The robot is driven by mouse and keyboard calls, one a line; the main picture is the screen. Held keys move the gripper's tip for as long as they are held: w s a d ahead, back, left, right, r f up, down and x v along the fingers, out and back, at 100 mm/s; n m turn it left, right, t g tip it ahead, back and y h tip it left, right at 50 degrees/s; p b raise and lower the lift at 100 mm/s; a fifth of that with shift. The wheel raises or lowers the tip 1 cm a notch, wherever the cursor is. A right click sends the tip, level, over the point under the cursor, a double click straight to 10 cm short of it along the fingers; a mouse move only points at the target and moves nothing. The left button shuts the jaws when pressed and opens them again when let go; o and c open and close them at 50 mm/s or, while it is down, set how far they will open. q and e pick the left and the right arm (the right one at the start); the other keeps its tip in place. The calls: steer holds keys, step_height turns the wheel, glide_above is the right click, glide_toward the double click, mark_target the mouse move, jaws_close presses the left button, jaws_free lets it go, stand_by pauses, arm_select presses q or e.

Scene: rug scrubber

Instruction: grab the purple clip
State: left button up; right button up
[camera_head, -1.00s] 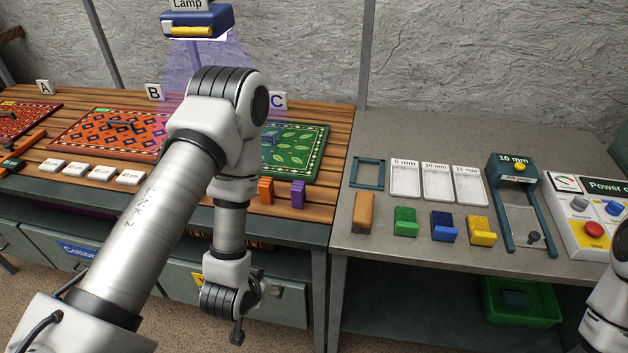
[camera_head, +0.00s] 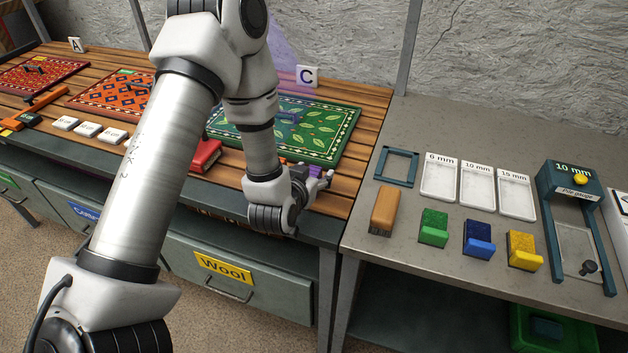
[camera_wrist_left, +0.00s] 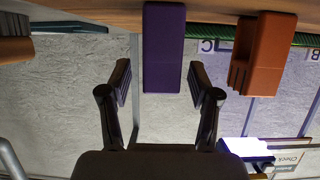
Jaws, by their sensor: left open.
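The purple clip (camera_wrist_left: 163,40) stands at the front of the wooden table and shows large in the left wrist view, which is upside down. In the head view only a small part of the purple clip (camera_head: 315,170) shows beside my left gripper (camera_head: 318,181). In the left wrist view, the open fingers of my left gripper (camera_wrist_left: 160,78) lie to either side of the purple clip's near end. A gap shows on each side, and I see no contact. My right gripper is out of view.
An orange clip (camera_wrist_left: 262,52) stands close beside the purple one. A green leaf-patterned rug (camera_head: 335,130) lies behind. A red block-like object (camera_head: 206,156) is left of my forearm. The grey bench (camera_head: 400,250) with several coloured blocks is to the right.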

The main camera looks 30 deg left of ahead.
arm_select(q)
steer(key=shift+w+a+f, duration=0.1)
steer(key=shift+c, duration=0.7)
steer(key=c, duration=0.8)
